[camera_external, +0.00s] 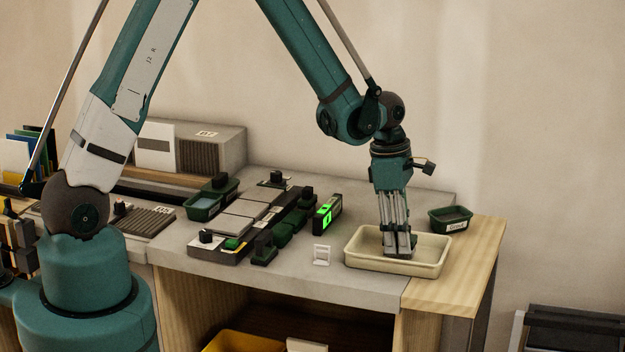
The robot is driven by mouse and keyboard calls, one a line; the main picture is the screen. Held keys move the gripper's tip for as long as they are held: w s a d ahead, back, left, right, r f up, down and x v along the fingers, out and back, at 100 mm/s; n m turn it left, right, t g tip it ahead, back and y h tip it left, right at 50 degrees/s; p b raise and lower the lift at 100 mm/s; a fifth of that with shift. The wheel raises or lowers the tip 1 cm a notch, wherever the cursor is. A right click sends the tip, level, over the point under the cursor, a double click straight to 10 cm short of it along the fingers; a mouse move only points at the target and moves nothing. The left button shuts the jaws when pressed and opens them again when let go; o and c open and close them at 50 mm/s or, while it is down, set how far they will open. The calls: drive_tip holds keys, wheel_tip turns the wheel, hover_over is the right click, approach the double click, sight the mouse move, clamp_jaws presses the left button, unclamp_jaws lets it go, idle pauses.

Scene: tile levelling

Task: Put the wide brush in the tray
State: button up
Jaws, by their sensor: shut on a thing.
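The cream tray (393,269) sits at the right end of the grey worktop, near its front edge. My gripper (399,248) points straight down inside the tray's outline, with its fingertips low, near the tray floor. It is shut on a dark thing at its tips, taken to be the wide brush (402,256). The fingers hide most of the brush, and I cannot tell whether it touches the tray floor.
A small dark green labelled tub (451,220) stands behind and right of the tray. A small white stand (321,255) and a device with a bright green display (327,217) lie to the left. Grey tiles (236,224) and dark green clamps (283,235) fill the middle.

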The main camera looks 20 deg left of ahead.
drive_tip(key=shift+f, duration=0.45)
drive_tip(key=shift+f, duration=0.15)
drive_tip(key=o, duration=1)
drive_tip(key=shift+o, duration=0.2)
drive_tip(key=shift+a+r, duration=0.3)
drive_tip(key=shift+r, duration=1.75)
drive_tip(key=shift+a+r, duration=0.3)
drive_tip(key=shift+r, duration=1.7)
drive_tip(key=shift+a+r, duration=0.3)
drive_tip(key=shift+r, duration=1.75)
